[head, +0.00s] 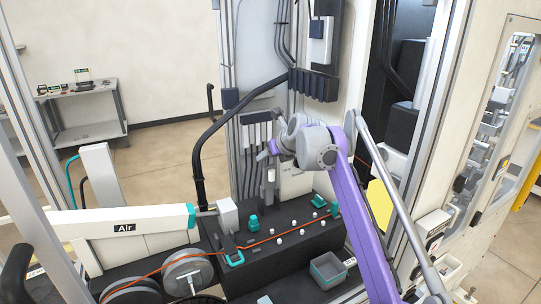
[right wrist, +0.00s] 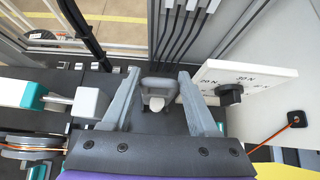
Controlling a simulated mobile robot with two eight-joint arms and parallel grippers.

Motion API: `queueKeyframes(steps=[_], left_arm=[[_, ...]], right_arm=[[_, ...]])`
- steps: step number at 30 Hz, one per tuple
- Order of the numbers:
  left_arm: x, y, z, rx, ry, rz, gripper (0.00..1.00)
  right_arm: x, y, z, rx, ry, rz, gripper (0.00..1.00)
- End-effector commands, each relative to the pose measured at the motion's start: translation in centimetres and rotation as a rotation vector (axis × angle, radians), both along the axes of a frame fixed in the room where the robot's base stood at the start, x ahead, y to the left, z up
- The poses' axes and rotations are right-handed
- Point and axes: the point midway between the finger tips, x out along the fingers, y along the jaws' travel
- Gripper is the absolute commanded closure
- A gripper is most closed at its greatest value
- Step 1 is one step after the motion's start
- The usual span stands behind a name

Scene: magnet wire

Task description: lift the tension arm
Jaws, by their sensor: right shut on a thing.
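The tension arm is a grey bar with a white roller (right wrist: 157,88) between the fingers of my right gripper (right wrist: 158,78) in the right wrist view. In the head view my right gripper (head: 268,158), on the purple arm, is at the upper end of a grey upright part (head: 267,184) above the black bench. The gripper is shut on the tension arm, though the exact contact is partly hidden in the head view. A white scale plate (right wrist: 248,85) marked in N, with a black knob, stands just right of the fingers. My left gripper is not in view.
An orange wire (head: 185,257) runs across the black bench, near a spool (head: 187,268). A grey bin (head: 327,269) sits in front. Black cables (head: 200,150) hang behind.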

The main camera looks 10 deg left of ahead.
Motion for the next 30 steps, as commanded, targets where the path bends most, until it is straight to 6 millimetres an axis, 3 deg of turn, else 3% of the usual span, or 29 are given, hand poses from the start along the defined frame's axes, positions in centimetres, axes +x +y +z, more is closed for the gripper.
queueKeyframes(steps=[5, 6, 10, 22, 30], left_arm=[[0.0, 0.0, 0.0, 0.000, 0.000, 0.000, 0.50], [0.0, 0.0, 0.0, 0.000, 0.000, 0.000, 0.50], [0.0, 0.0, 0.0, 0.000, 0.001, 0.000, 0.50], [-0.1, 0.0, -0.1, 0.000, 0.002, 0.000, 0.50], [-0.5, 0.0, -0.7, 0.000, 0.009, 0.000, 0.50]], right_arm=[[0.0, -0.1, -0.1, 0.001, 0.003, -0.001, 1.00], [0.0, -0.1, -0.1, 0.000, 0.002, 0.000, 0.35], [-0.1, -0.1, -0.1, 0.000, 0.002, 0.000, 0.12], [-0.5, -0.4, 0.4, 0.000, 0.002, 0.000, 0.11], [-3.7, -2.7, 3.4, -0.001, 0.003, -0.001, 0.11]])
